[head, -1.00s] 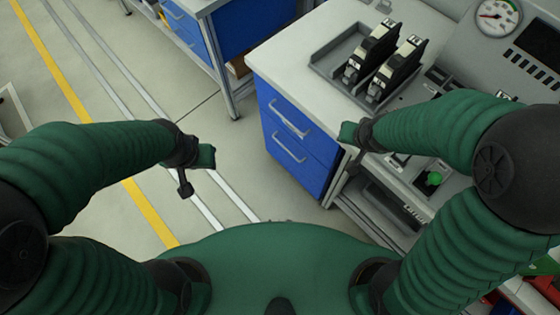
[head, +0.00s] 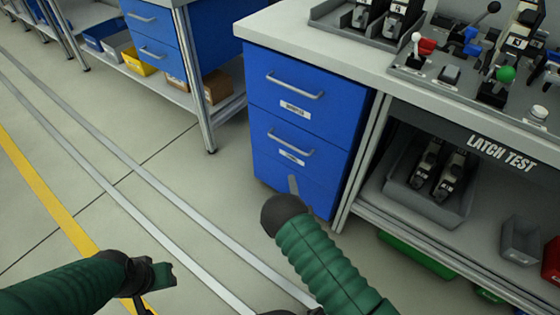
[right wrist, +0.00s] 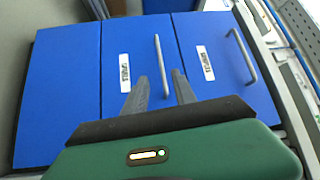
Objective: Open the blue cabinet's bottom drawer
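The blue cabinet (head: 258,95) stands under the bench in the head view. Its front has two drawers with bar handles and white labels, both shut, above a plain blue panel. The lower handle (head: 290,144) also shows in the right wrist view (right wrist: 161,62). My right gripper (head: 295,183) is low in front of the cabinet, below that handle in the head view. In the right wrist view it is open (right wrist: 160,76), with the handle's near end between its fingers in the picture; contact cannot be told. My left gripper (head: 160,275) is over the floor, away from the cabinet; its opening is unclear.
The upper handle (head: 294,93) is close above. The bench top (head: 320,45) overhangs the cabinet, and a metal leg (head: 362,160) stands at its right. A shelf with grey bins (head: 425,195) lies further right. Floor (head: 190,175) left of the cabinet is clear.

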